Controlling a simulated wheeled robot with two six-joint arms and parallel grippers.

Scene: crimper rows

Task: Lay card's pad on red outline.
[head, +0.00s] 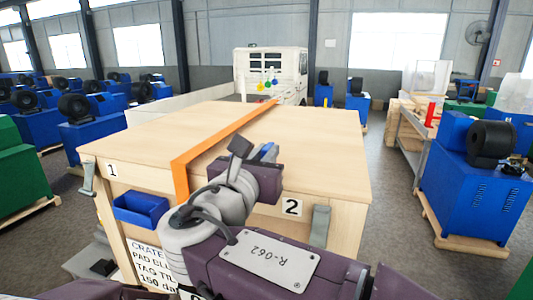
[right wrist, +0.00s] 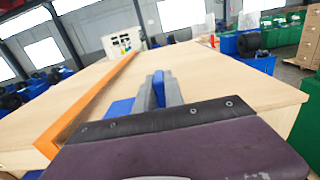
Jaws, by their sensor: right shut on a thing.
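The card (head: 150,262) is a white sheet on the front of the wooden crate. Its readable text includes "CRATE", "PAD BL", "TAG TI" and "150 da"; my right arm hides the rest. My right gripper (head: 262,152) is over the crate top, right of the orange strap, shut on a small blue pad (head: 269,152). The blue pad (right wrist: 158,84) shows between the grey fingers in the right wrist view. More blue shows left of the fingers there; I cannot tell if it is the same piece. No red outline is visible. My left gripper is not in view.
The crate top (head: 320,140) is bare apart from the orange strap (head: 205,147) across it. Its front carries labels 1 and 2, metal latches and a blue bin (head: 140,208). A white truck (head: 270,70) stands behind. Blue machines stand on both sides.

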